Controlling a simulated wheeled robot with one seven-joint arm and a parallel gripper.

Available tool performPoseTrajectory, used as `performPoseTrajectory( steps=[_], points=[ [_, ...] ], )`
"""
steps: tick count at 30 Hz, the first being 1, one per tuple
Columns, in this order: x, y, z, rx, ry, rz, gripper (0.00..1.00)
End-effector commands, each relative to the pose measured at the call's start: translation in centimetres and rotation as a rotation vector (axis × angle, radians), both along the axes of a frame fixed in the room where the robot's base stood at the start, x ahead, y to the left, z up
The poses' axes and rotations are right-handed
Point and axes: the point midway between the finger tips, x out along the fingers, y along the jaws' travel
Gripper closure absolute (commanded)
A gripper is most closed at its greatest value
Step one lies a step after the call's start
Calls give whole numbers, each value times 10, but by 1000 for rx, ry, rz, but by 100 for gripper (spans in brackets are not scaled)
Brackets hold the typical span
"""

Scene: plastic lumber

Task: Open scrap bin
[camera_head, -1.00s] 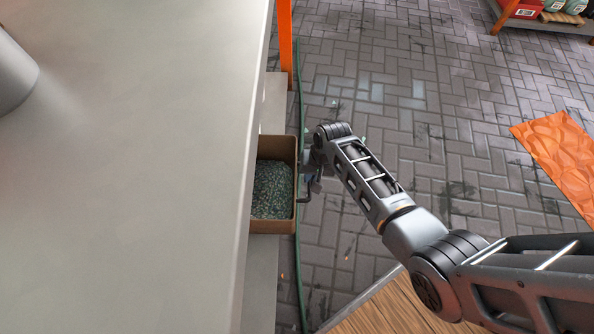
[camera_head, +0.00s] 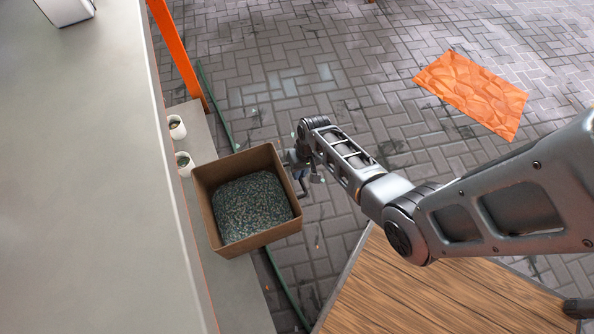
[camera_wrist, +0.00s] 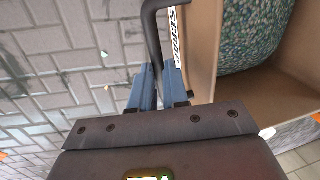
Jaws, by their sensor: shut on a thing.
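The scrap bin (camera_head: 207,212) is a brown open-topped box full of green-grey speckled scrap (camera_head: 252,206). In the head view it is pulled well out from under the grey worktop, with its whole top showing. My gripper (camera_head: 301,172) is at the bin's outer right side. In the wrist view its blue fingers (camera_wrist: 160,88) are shut around the dark bent handle (camera_wrist: 153,30) on the bin's front. In the head view my wrist hides most of the handle.
The grey worktop (camera_head: 85,190) fills the left side. Two small white cups (camera_head: 180,145) stand on the lower shelf (camera_head: 198,125). An orange post (camera_head: 178,55) rises behind. A green hose (camera_head: 222,118) runs along the paved floor. An orange mat (camera_head: 472,93) lies at right, with clear paving around it.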

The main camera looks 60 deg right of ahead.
Motion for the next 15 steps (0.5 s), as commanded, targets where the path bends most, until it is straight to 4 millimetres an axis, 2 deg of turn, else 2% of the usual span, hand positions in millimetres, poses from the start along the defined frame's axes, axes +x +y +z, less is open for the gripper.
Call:
performPoseTrajectory(
  steps=[2,3,10,11,15],
  points=[
    [0,0,0,0,0,0,100],
    [0,0,0,0,0,0,85],
    [1,0,0,0,0,0,62],
    [0,0,0,0,0,0,60],
    [1,0,0,0,0,0,60]
  ],
)
